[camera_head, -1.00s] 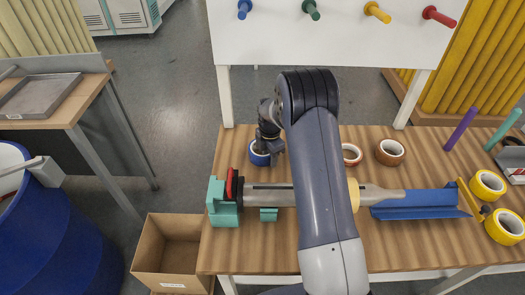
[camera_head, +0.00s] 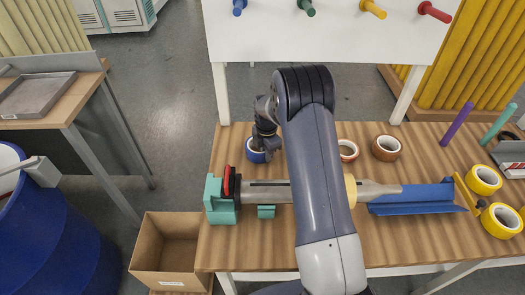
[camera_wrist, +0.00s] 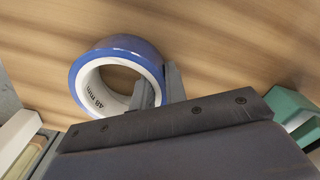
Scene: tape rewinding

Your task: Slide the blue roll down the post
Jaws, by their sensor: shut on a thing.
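The blue roll (camera_head: 251,157) is at the back left of the wooden table, with a white core. In the wrist view the blue roll (camera_wrist: 82,65) is seen at a slant, its open core showing. My gripper (camera_wrist: 160,88) is shut on the roll's wall, one finger inside the core and one outside. In the head view my gripper (camera_head: 262,147) partly covers the roll, and I cannot tell whether the roll touches the tabletop. A blue post (camera_head: 239,7) sticks out of the white board, apart from the roll.
The white board (camera_head: 290,50) stands behind the table with green, yellow and red posts. A teal-ended fixture (camera_head: 219,201) lies in front of the roll. Red-brown (camera_head: 347,149), brown (camera_head: 387,148) and yellow rolls (camera_head: 484,180) lie to the right. A cardboard box (camera_head: 165,270) is at lower left.

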